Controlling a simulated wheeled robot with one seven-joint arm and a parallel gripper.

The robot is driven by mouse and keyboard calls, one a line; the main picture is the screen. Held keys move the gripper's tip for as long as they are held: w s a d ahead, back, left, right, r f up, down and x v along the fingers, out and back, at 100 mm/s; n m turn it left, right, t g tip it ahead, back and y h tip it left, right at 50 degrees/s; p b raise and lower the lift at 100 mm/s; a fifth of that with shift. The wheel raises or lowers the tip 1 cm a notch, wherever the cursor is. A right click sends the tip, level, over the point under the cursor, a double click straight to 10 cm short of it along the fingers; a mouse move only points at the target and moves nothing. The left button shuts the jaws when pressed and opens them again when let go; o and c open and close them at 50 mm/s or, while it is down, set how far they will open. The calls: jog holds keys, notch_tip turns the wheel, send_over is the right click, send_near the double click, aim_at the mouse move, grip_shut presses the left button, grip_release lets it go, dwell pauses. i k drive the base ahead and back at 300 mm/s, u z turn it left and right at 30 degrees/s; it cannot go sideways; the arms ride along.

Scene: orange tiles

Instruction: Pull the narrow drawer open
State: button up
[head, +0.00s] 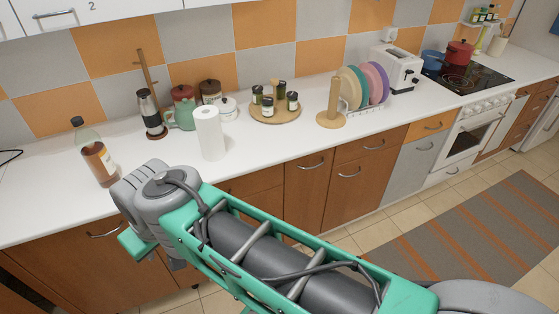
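Several closed fronts line the counter. An orange drawer (429,126) with a bar handle sits above a grey door, left of the oven. A wider brown drawer (371,146) is to its left. Another brown front (250,183) further left is partly hidden by my arm. I cannot tell for sure which is the narrow drawer; the orange one looks narrower than the brown one beside it. All drawer fronts I see look flush and shut. My green and grey arm crosses the lower middle of the head view. My gripper is not visible.
The white counter (270,146) holds a bottle (97,155), a paper roll (209,134), a round tray (275,117), a plate rack and a toaster (397,67). The oven (470,135) stands right of the orange drawer. A striped rug (470,235) lies on open floor.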

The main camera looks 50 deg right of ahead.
aim_at(306, 179)
jog(key=z, duration=0.4)
jog(key=i, duration=1)
jog(key=z, duration=0.75)
